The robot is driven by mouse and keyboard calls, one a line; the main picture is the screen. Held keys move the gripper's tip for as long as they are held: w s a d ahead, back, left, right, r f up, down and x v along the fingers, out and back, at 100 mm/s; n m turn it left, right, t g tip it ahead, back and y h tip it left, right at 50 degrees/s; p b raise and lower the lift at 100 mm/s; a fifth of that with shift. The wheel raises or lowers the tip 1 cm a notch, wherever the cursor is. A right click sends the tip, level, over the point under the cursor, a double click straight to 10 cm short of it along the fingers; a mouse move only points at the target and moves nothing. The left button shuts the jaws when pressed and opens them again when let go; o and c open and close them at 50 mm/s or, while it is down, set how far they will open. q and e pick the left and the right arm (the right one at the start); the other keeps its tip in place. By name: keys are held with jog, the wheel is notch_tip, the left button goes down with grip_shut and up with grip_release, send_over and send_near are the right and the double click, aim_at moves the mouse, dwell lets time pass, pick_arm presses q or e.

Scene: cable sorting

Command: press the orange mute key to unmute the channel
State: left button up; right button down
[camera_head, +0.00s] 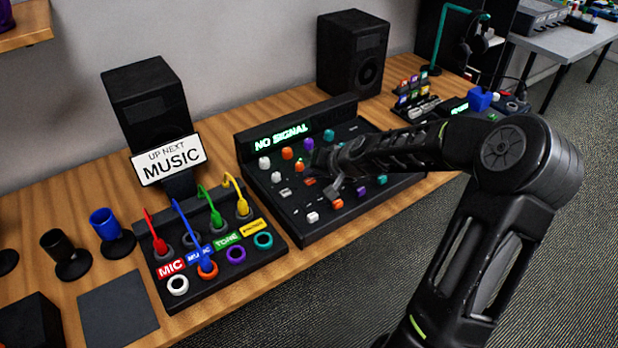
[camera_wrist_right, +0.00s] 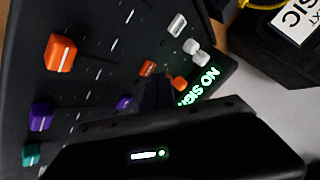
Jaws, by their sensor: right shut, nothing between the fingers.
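The orange mute key (camera_head: 309,181) is a small flat key on the black mixing console (camera_head: 300,228), beside a white key (camera_head: 285,192). The mute key (camera_wrist_right: 147,68) also shows in the right wrist view, just beyond the dark fingers. I cannot tell whether the fingertips touch anything. The console's display (camera_head: 282,137) reads NO SIGNAL in green. My left gripper is in neither view.
An orange fader cap (camera_head: 337,203) and a white fader cap (camera_head: 312,217) stand near the gripper, with several coloured knobs behind. A patch panel (camera_head: 225,285) with coloured cables lies left of the console. A sign (camera_head: 168,160) reads UP NEXT MUSIC. Speakers (camera_head: 352,55) stand behind.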

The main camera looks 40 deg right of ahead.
aim_at(313, 184)
jog(key=shift+r, duration=0.1)
notch_tip(313, 184, up, 6)
jog(key=p, duration=0.5)
jog(key=shift+d, duration=0.1)
dwell(0.4)
